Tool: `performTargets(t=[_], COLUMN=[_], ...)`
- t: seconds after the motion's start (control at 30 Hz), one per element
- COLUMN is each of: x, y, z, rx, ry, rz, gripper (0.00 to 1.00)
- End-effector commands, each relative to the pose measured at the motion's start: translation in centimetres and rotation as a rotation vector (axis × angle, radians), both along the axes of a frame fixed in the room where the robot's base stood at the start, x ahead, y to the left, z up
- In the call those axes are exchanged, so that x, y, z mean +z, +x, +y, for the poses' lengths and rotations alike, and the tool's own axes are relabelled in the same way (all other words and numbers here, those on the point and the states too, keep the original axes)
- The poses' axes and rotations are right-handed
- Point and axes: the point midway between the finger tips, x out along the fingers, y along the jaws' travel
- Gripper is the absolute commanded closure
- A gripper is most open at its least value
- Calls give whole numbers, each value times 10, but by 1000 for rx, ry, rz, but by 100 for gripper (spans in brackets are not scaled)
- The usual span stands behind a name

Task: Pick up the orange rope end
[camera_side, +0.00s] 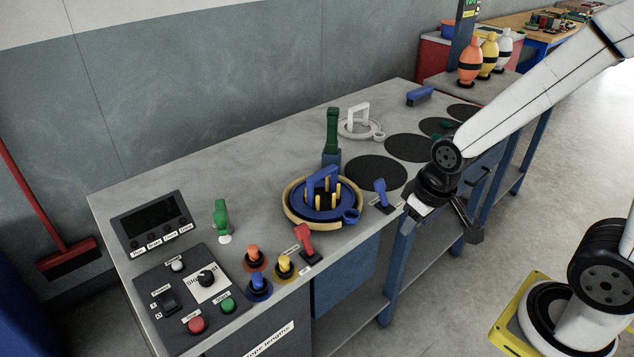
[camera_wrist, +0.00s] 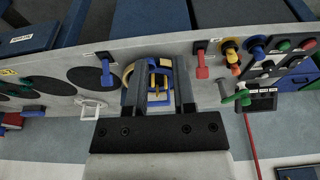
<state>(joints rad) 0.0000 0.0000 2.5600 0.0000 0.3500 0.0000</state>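In the wrist view the orange rope end (camera_wrist: 235,69) is small, to the right of my fingers, near the yellow (camera_wrist: 230,49) and blue (camera_wrist: 257,48) ones. My gripper (camera_side: 441,225) is beyond the bench's front edge in the side view, well to the right of the rope ends. In the wrist view my gripper (camera_wrist: 161,70) has its fingers apart, with nothing held between them.
A red lever (camera_side: 304,242) stands close beside the yellow rope end. A control panel (camera_side: 194,298) and a green handle (camera_side: 221,217) lie left.

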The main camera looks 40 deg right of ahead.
Motion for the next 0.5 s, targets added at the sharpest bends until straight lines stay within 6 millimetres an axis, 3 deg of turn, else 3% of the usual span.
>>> performTargets(t=[0.03,0.1,0.13,0.5], x=[0,0,0,-1], y=[0,0,0,3], z=[0,0,0,2], rx=[0,0,0,3], ry=[0,0,0,1], rz=[0,0,0,-9], gripper=[49,27,24,24])
